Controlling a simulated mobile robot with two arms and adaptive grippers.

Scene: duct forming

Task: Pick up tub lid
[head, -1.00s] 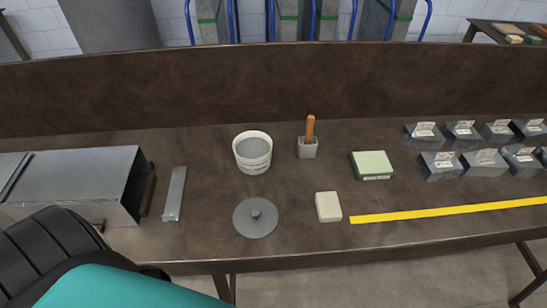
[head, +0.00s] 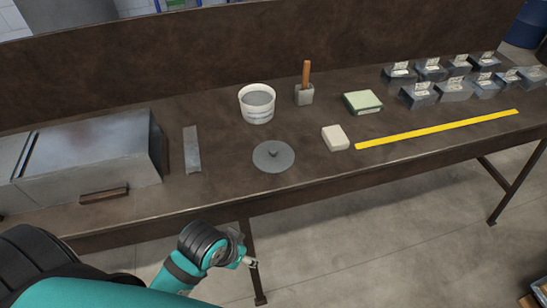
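The tub lid (head: 273,156) is a round grey disc with a small knob in its centre. It lies flat on the brown bench, near the front edge. The white tub (head: 257,104) stands open behind it with grey contents. My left arm comes in from the lower left, and its gripper end (head: 249,263) is below and in front of the bench edge, apart from the lid. Its fingers are too small to make out. My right gripper is not in view.
A metal duct (head: 90,160) and a flat metal strip (head: 192,150) lie left of the lid. A cream block (head: 335,138), yellow strip (head: 440,130), green box (head: 362,102) and brush holder (head: 304,94) are to the right.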

